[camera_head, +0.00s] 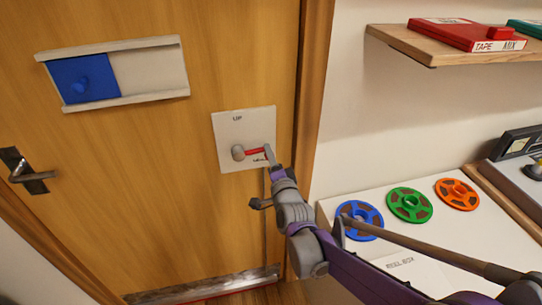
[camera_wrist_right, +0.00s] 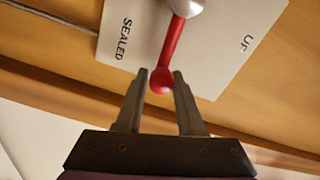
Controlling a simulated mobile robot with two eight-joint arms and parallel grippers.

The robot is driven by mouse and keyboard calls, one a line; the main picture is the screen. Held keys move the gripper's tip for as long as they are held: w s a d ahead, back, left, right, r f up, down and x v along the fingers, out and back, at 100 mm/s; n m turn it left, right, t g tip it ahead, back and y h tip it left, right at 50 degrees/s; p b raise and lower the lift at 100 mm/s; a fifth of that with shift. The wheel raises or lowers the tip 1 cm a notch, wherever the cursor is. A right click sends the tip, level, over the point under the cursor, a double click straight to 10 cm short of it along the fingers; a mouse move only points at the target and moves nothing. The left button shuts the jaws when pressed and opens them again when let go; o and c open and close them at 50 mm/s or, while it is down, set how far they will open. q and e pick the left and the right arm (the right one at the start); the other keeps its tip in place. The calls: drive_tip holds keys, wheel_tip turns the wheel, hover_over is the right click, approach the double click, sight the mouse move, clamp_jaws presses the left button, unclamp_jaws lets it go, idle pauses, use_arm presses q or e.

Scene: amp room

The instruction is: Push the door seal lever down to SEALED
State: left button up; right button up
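The door seal lever (camera_head: 254,151) is red and points right, roughly level, from a grey pivot on a white plate (camera_head: 228,126) on the wooden door. The plate reads UP at its top; the lower label is partly hidden by my right gripper (camera_head: 269,160). In the right wrist view the lever (camera_wrist_right: 172,42) ends in a red ball, and the plate (camera_wrist_right: 215,65) shows SEALED and UP at opposite sides, with the lever between them. My right gripper (camera_wrist_right: 160,73) is open, its fingertips on either side of the ball. Contact cannot be told. My left gripper is not in view.
A blue slider panel (camera_head: 85,80) and a door handle (camera_head: 28,172) are on the door at left. A thin rod runs down below the plate. Blue, green (camera_head: 410,205) and orange reels lie on a white surface at right, under a shelf (camera_head: 410,45) with tape boxes.

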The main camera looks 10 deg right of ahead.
drive_tip(key=o, duration=0.4)
drive_tip(key=shift+c, duration=0.2)
drive_tip(key=s, duration=1.1)
drive_tip(key=shift+d, duration=0.2)
drive_tip(key=shift+w, duration=0.1)
drive_tip(key=s+d+f+n+g+p, duration=0.1)
drive_tip(key=s+f+n+g, duration=0.2)
drive_tip(key=s, duration=0.5)
drive_tip(key=s+d+f+n+g+p, duration=0.1)
drive_tip(key=s+f+n+g+p, duration=0.1)
drive_tip(key=s+n+g, duration=0.3)
drive_tip(key=s+d+f+n+g+p, duration=0.1)
drive_tip(key=s+f+n+g, duration=0.3)
drive_tip(key=s, duration=0.7)
drive_tip(key=shift+d+f+n+g+h+p, duration=0.3)
drive_tip(key=shift+d+f+n+p, duration=0.15)
drive_tip(key=shift+n, duration=0.65)
